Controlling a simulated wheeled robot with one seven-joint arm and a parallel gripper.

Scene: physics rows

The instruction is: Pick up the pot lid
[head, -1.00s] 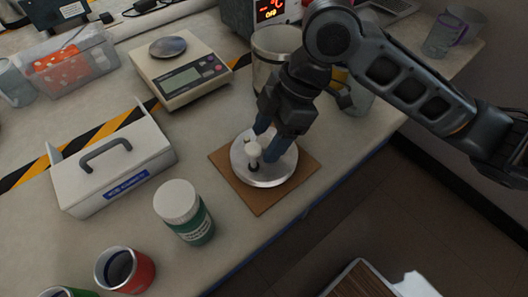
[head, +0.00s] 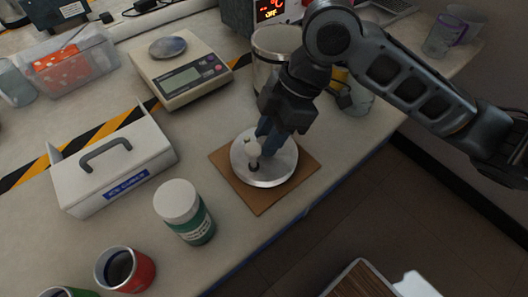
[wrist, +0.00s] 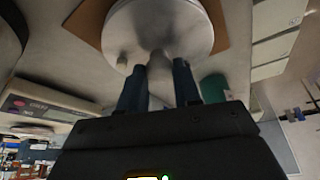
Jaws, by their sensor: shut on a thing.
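The pot lid (head: 275,172) is a round silver metal disc with a pale upright knob (head: 253,150). It lies over a brown square board (head: 259,205) near the table's right edge. My gripper (head: 262,143) reaches down to the knob from the upper right, and its fingers are shut on it. In the wrist view the two blue fingers (wrist: 160,82) stand on either side of the knob, with the lid (wrist: 190,22) beyond them. I cannot tell whether the lid touches the board. The fingers hide part of the lid and knob in the head view.
A metal pot (head: 270,47) stands behind my gripper. A green jar with white cap (head: 185,212) and a white box with handle (head: 115,165) are to the left. A scale (head: 180,70) stands behind. Red cup (head: 126,269) is at front left.

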